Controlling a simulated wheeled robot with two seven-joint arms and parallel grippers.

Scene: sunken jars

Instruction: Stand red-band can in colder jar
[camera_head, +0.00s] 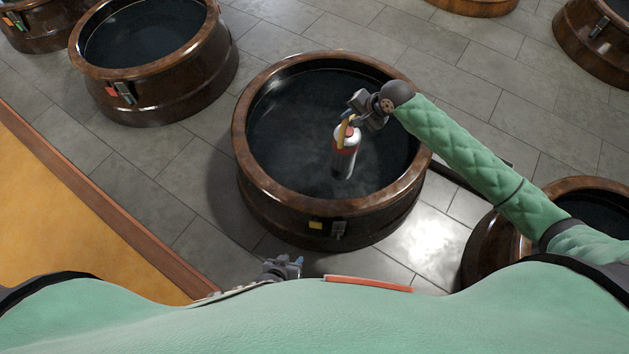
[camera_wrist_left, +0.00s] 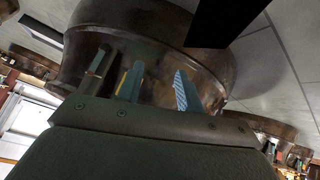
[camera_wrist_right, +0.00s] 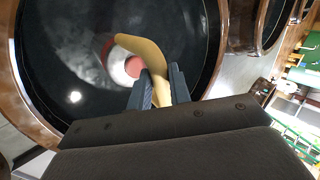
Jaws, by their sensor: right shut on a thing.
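The red-band can (camera_head: 344,163) is silvery with a red band and a yellow curved handle (camera_wrist_right: 148,52). It hangs roughly upright inside the opening of the middle sunken jar (camera_head: 243,135), over or in its dark contents. I cannot tell whether its base touches anything. My right gripper (camera_head: 350,117) is shut on the handle above the can; the right wrist view shows the handle between its fingers (camera_wrist_right: 160,85). My left gripper (camera_head: 287,266) is low in front of the middle jar, its fingers (camera_wrist_left: 157,88) apart and empty. Which jar is colder I cannot tell.
The middle jar carries a yellow tag (camera_head: 315,225) and a small gauge (camera_head: 338,229). Another jar (camera_head: 88,70) with a red tag (camera_head: 111,91) stands to the left. One more jar (camera_head: 483,240) stands at right under my arm. Grey floor tiles lie between.

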